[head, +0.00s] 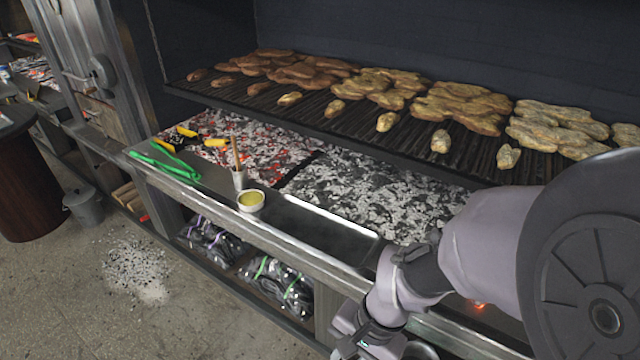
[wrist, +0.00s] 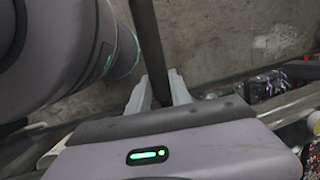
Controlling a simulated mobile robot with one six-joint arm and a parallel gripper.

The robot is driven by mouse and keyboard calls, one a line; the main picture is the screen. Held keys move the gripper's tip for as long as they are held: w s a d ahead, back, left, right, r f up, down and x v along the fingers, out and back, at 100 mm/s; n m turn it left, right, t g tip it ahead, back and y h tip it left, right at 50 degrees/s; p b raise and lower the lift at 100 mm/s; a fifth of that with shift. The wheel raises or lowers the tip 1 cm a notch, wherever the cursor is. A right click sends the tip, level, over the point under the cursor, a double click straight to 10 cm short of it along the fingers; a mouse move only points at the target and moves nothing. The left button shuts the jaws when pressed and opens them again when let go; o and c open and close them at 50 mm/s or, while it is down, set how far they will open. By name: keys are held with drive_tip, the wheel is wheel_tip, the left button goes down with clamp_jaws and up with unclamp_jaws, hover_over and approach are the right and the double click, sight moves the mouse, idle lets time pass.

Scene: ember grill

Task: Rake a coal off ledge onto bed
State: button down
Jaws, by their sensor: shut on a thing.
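A small glowing orange coal (head: 479,306) sits on the front ledge (head: 300,235), at the lower right beside my arm. The coal bed behind the ledge is grey and ashy in the middle (head: 375,190) and glows red at the left (head: 265,140). My gripper shows at the bottom of the head view, partly cut off. In the wrist view the pale fingers of my gripper (wrist: 160,92) are shut on a dark rod (wrist: 150,45), seemingly the rake's handle. The rake's head is not visible in either view. My arm hides part of the right ledge.
A cup with a stick (head: 239,178) and a white bowl of yellow liquid (head: 250,201) stand on the ledge. Green tongs (head: 165,160) lie at its left end. A grate (head: 330,105) with browned food hangs over the bed. Bagged goods (head: 275,280) fill the shelf below.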

drive_tip(key=w+d, duration=0.2)
drive_tip(key=w, duration=0.1)
drive_tip(key=w+d+p, duration=0.1)
drive_tip(key=w+d, duration=0.3)
drive_tip(key=w, duration=0.1)
drive_tip(key=shift+w+d, duration=0.15)
drive_tip(key=shift+w, duration=0.15)
drive_tip(key=shift+s+a+r+p, duration=0.7)
drive_tip(key=shift+s+a+r, duration=0.25)
drive_tip(key=shift+s, duration=0.25)
drive_tip(key=shift+s+a+r, duration=0.5)
drive_tip(key=shift+s+r, duration=0.05)
drive_tip(key=shift+s, duration=0.15)
